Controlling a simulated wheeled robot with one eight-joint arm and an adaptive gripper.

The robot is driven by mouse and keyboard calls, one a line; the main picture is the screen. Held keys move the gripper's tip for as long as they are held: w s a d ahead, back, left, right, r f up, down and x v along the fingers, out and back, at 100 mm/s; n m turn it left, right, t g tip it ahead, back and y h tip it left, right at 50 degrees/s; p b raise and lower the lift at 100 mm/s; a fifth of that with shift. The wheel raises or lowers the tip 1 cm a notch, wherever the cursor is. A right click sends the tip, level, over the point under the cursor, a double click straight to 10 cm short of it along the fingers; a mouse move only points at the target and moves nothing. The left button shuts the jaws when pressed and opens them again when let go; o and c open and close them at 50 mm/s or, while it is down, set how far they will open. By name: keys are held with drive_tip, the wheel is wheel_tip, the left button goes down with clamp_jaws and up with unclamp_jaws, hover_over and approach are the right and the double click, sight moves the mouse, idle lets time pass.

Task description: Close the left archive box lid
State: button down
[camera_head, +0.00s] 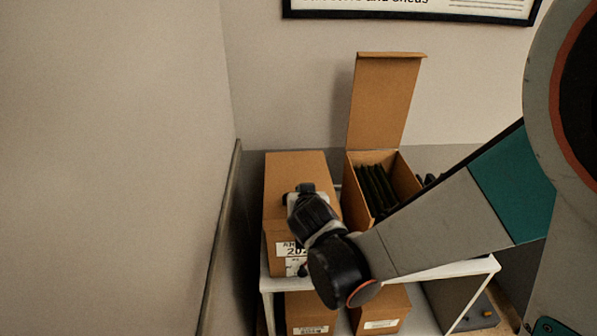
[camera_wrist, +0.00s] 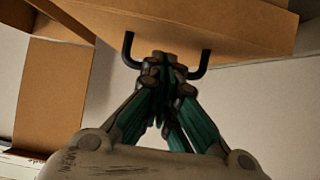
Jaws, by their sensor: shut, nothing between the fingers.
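The left archive box (camera_head: 283,240) is brown cardboard with a white label on its front, and stands on a white shelf unit. Its lid (camera_head: 296,168) lies over the top; whether it sits fully flat is hard to tell. My gripper (camera_head: 306,190) is over the front part of this box in the head view and hides some of the lid and label. In the wrist view my gripper (camera_wrist: 165,70) has its fingers together and empty, close to a brown cardboard panel (camera_wrist: 200,22). Contact with the panel cannot be told.
Right of it an open archive box (camera_head: 408,180) holds dark files, its lid (camera_head: 383,100) upright. More boxes (camera_head: 310,310) sit below the white shelf top (camera_head: 445,271). A wall is close on the left, and a framed sign (camera_head: 420,12) hangs behind.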

drive_tip(key=shift+f, duration=0.5)
drive_tip(key=shift+s, duration=0.1)
drive_tip(key=shift+r, duration=0.1)
